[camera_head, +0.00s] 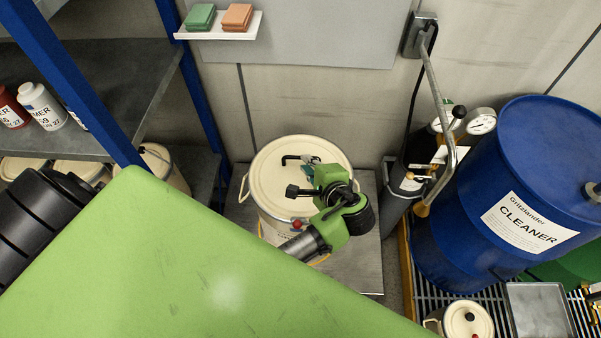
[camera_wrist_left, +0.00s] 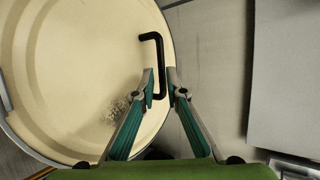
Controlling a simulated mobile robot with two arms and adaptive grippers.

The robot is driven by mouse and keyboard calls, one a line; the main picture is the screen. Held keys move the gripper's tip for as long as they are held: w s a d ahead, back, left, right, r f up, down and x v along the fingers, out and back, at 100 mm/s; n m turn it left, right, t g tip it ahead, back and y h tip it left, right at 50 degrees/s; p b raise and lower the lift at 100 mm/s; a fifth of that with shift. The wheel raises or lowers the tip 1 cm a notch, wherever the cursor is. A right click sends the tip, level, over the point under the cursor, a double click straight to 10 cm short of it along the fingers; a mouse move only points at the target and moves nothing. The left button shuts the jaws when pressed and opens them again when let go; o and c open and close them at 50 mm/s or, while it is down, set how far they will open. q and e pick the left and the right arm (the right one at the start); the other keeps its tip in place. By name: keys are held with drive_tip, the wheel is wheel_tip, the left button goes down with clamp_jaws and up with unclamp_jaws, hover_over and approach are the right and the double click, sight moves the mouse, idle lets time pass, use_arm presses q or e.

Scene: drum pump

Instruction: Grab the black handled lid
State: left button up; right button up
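The cream round lid (camera_head: 275,162) sits on a cream drum (camera_head: 268,222) against the back wall. Its black bent handle (camera_head: 291,158) shows near the lid's middle; it also shows in the left wrist view (camera_wrist_left: 160,50). My left gripper (camera_head: 309,164) is over the lid. In the left wrist view its two teal fingers (camera_wrist_left: 161,80) are apart, with the handle's long bar between their tips in the picture. A small gap shows beside the bar, and contact cannot be made out. My right gripper is not in view.
A blue-post shelf (camera_head: 190,80) with bottles (camera_head: 42,105) is at the left. A white wall shelf (camera_head: 220,30) is above.

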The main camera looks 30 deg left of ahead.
sight(301, 172)
use_arm(q)
drive_tip(key=shift+w+a+f+p, duration=0.3)
drive_tip(key=shift+w+a+p, duration=0.15)
drive_tip(key=shift+w+a, duration=0.15)
drive_tip(key=shift+x, duration=1.25)
drive_tip(key=shift+w+a+f, duration=0.1)
drive_tip(key=shift+w+f, duration=0.2)
drive_tip(key=shift+f, duration=0.05)
clamp_jaws()
drive_tip(key=shift+r, duration=0.1)
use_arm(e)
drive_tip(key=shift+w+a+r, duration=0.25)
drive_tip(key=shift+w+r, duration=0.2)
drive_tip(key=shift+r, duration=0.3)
use_arm(q)
drive_tip(key=shift+r+p, duration=0.1)
drive_tip(key=shift+p, duration=0.25)
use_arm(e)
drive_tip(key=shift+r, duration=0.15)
